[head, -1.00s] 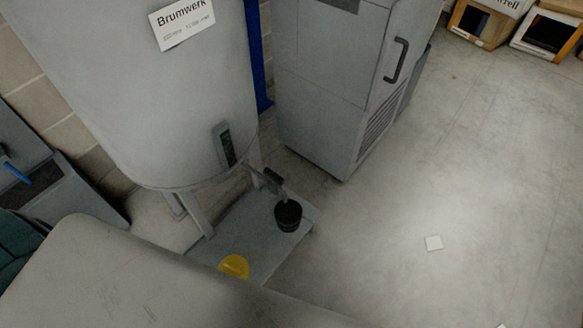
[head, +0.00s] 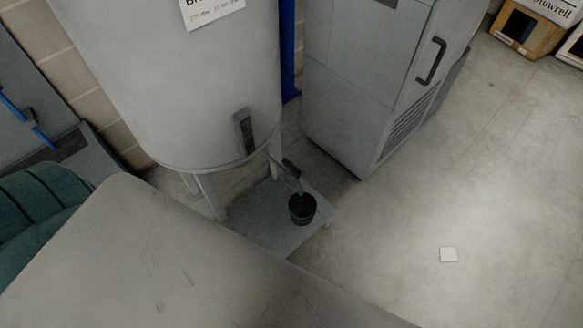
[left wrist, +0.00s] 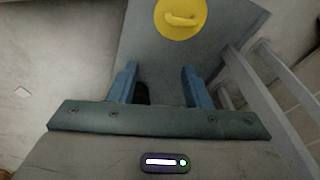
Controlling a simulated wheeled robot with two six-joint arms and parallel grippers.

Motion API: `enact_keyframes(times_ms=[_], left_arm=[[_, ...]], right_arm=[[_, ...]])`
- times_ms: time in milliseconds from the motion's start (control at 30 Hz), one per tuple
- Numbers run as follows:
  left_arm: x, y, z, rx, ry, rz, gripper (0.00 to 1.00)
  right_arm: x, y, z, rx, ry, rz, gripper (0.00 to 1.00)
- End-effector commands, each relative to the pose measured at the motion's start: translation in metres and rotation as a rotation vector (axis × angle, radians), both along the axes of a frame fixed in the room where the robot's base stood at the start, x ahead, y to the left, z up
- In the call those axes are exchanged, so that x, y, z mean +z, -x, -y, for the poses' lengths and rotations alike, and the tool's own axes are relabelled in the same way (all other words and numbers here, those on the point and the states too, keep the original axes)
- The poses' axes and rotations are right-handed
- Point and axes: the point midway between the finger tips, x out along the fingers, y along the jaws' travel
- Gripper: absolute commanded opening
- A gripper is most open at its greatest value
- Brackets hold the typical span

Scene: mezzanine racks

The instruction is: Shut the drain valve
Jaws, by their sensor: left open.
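The drain valve (head: 291,168) shows in the head view as a small dark handle on a thin pipe at the foot of the grey tank (head: 185,85). A black bucket (head: 302,209) stands under the outlet on a grey base plate (head: 262,232). My left gripper (left wrist: 160,84) shows only in the left wrist view, open, with its two blue fingers apart over the plate. A dark object, mostly hidden, shows by the left finger; I cannot tell what it is. I cannot make out the valve in that view. My right gripper is not in view.
A yellow round object (left wrist: 181,17) with a raised handle is ahead of the fingers. A grey cabinet (head: 370,85) stands right of the tank. Tank legs (head: 210,194) stand close by. Boxes (head: 527,30) are at the back right.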

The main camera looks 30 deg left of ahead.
Motion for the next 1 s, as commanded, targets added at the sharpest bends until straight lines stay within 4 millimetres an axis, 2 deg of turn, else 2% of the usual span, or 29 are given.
enact_keyframes(times_ms=[33, 100, 200, 300, 500, 733, 800, 1000], left_arm=[[0.028, -0.009, 0.003, -0.005, -0.001, 0.020, 0.44], [0.063, -0.015, 0.006, -0.008, -0.002, 0.033, 0.44], [0.104, -0.018, 0.010, -0.013, -0.002, 0.048, 0.44], [0.136, -0.018, 0.013, -0.015, -0.003, 0.059, 0.44], [0.184, -0.014, 0.017, -0.022, -0.004, 0.077, 0.44], [0.231, -0.007, 0.021, -0.013, 0.000, 0.095, 0.44], [0.242, -0.012, 0.022, 0.024, 0.009, 0.097, 0.44], [0.226, -0.039, 0.019, 0.145, 0.040, 0.075, 0.44]], right_arm=[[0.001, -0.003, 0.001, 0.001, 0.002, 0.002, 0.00], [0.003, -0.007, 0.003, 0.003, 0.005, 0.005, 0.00], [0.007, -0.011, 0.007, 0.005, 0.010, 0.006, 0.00], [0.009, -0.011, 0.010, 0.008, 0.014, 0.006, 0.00], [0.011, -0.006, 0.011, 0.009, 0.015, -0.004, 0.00], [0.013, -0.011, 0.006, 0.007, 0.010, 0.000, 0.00], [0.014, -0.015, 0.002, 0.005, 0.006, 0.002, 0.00], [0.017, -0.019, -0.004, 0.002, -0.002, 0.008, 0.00]])
